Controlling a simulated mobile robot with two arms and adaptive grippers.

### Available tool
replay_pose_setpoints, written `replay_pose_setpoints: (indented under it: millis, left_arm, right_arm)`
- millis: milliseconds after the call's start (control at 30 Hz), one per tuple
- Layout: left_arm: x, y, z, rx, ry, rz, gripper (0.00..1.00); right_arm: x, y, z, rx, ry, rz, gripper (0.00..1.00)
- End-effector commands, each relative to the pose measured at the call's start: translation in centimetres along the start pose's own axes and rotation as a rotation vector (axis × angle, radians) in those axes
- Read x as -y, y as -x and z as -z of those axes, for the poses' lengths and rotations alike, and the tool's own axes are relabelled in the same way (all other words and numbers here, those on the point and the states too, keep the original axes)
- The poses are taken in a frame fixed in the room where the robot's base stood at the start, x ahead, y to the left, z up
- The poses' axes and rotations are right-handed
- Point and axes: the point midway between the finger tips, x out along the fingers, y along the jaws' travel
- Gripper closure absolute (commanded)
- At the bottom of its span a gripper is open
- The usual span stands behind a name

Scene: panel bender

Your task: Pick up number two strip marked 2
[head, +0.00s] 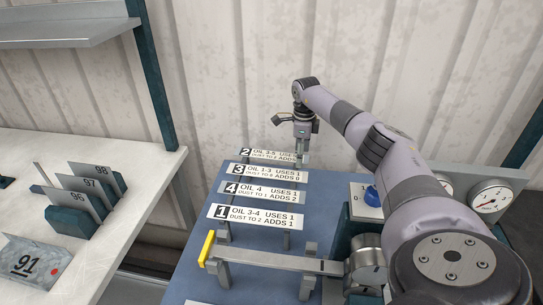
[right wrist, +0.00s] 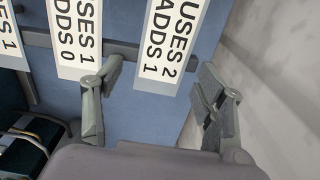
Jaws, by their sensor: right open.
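The strip marked 2 (head: 262,154) is the farthest of a row of white strips on the blue table. Its lettering reads OIL 3-5 and DUST TO 2, and its right end is partly covered by my gripper. My right gripper (head: 305,143) is at that right end, pointing down. In the right wrist view, the end of strip 2 (right wrist: 170,42) reads USES 2, ADDS 1 and lies between the two spread fingers of my right gripper (right wrist: 160,78). There is a visible gap on each side, and the fingers are open and empty. My left gripper is not in view.
Strips 3 (head: 268,173), 4 (head: 262,190) and 1 (head: 255,216) stand nearer on the blue table (head: 202,265); strip 3 (right wrist: 78,40) is beside one finger. A yellow-ended bar (head: 206,248), blue knob (head: 372,195) and gauges (head: 489,200) are near. A corrugated wall is behind.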

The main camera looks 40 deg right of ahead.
Motion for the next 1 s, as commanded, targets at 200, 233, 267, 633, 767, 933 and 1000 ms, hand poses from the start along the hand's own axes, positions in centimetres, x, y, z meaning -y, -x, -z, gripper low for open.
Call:
replay_pose_setpoints:
  millis: [200,233,267,633,767,933,1000]
  left_arm:
    - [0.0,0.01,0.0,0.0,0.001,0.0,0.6]
    - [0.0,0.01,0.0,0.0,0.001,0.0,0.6]
    - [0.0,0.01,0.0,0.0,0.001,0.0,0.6]
    - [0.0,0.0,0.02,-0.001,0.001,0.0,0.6]
    - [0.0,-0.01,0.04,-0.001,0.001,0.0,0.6]
    - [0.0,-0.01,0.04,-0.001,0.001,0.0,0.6]
    - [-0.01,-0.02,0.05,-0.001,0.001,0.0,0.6]
  right_arm:
    - [0.01,0.02,0.02,0.0,0.0,0.0,0.42]
    - [0.01,0.02,0.02,0.0,0.0,0.0,0.44]
    - [0.01,0.02,0.02,0.0,0.0,0.0,0.46]
    - [0.03,-0.06,0.07,-0.002,-0.001,0.001,0.7]
    - [0.03,-0.09,0.08,-0.003,-0.001,0.001,0.79]
    - [0.02,-0.14,0.1,-0.003,-0.001,0.001,0.9]
    - [0.02,-0.15,0.11,-0.004,-0.001,0.001,0.95]
